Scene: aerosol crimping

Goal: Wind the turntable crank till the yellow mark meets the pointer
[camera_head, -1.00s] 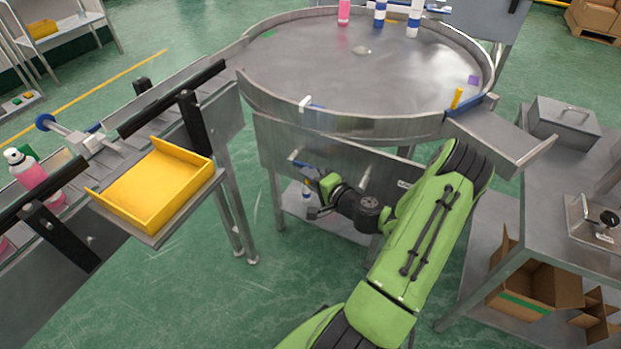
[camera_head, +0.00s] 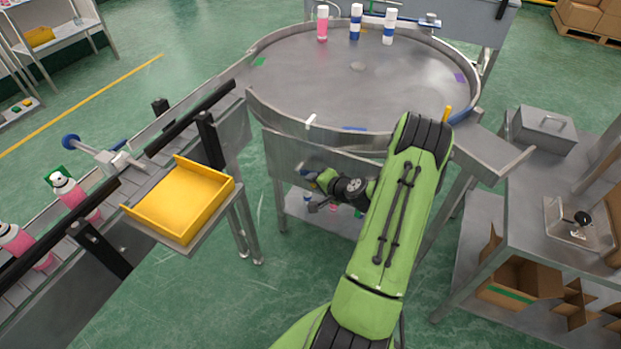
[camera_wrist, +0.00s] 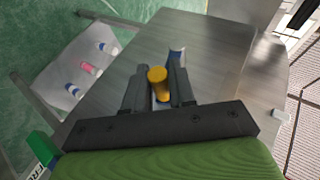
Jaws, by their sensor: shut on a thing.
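The round grey turntable (camera_head: 400,100) fills the upper middle of the head view. Its rim area shows a green mark (camera_head: 258,62), a purple mark (camera_head: 460,77) and a blue mark (camera_head: 355,128). A white tab, apparently the pointer (camera_head: 310,120), sits at the front-left rim. My gripper (camera_wrist: 160,90) is shut on the orange-yellow crank knob (camera_wrist: 158,77), which stands between its fingers. In the head view my gripper (camera_head: 314,190) is below the turntable's front; the knob is not clear there.
A pink bottle (camera_head: 322,24) and two blue-and-white bottles (camera_head: 355,24) stand on the turntable's back part. A yellow tray (camera_head: 180,205) and a conveyor with pink bottles are at left. A steel bench (camera_head: 580,185) is at right.

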